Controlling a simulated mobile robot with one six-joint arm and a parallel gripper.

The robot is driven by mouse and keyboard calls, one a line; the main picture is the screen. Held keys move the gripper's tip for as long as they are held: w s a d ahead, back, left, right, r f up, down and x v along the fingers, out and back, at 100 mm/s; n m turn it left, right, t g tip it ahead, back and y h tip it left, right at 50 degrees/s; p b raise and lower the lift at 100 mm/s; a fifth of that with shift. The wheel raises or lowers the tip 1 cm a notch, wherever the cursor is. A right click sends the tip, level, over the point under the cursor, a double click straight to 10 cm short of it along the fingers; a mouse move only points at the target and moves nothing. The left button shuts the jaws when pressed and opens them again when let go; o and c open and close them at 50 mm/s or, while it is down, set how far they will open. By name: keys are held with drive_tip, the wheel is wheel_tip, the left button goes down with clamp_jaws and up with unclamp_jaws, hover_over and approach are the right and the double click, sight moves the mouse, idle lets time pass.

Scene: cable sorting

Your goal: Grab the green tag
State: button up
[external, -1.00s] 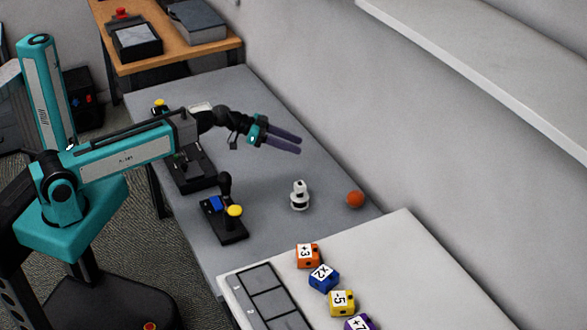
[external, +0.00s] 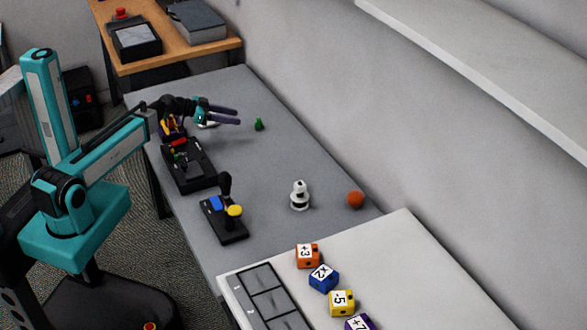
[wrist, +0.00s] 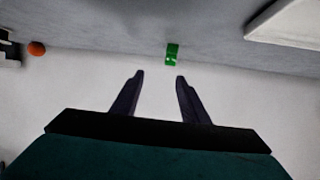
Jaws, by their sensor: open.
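The green tag (external: 259,125) is a small green piece standing on the grey table, near its wall side. My gripper (external: 238,116) is open and empty in the external view, just left of the tag and apart from it. In the wrist view the green tag (wrist: 172,53) is a small green block just beyond the fingertips. It lies a little right of the middle between my two dark fingers, near the right one. My gripper (wrist: 160,76) is spread there with nothing between its fingers.
A black control box (external: 190,167) and a joystick box (external: 224,222) stand along the table's left side. A white figure (external: 299,197) and an orange ball (external: 356,199) stand nearer the camera. Table space around the tag is clear. A white shelf (external: 480,75) juts from the wall.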

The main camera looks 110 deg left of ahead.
drive_tip(key=shift+s+a+f, duration=0.1)
drive_tip(key=shift+s+a, duration=0.1)
drive_tip(key=shift+s, duration=0.4)
drive_tip(key=shift+s+a+f, duration=0.1)
drive_tip(key=shift+s+a, duration=0.05)
drive_tip(key=shift+s, duration=0.4)
drive_tip(key=shift+w+y, duration=0.1)
drive_tip(key=shift+y, duration=0.2)
drive_tip(key=p, duration=0.1)
approach(259, 121)
drive_tip(key=shift+s+a+f+x, duration=0.1)
drive_tip(key=shift+s+x, duration=0.05)
drive_tip(key=shift+x, duration=0.75)
drive_tip(key=shift+s+a+f+x, duration=0.1)
drive_tip(key=shift+a+x, duration=0.05)
drive_tip(key=shift+x, duration=0.75)
drive_tip(key=shift+s+a+f+x, duration=0.1)
drive_tip(key=shift+s+x, duration=0.05)
drive_tip(key=shift+x, duration=0.75)
drive_tip(key=shift+w+a, duration=0.1)
drive_tip(key=shift+w+a+f+p, duration=0.2)
drive_tip(key=shift+w+a+p, duration=0.1)
drive_tip(key=shift+w+a, duration=0.1)
drive_tip(key=shift+p+x, duration=0.45)
drive_tip(key=shift+x, duration=1.45)
drive_tip(key=shift+f, duration=0.15)
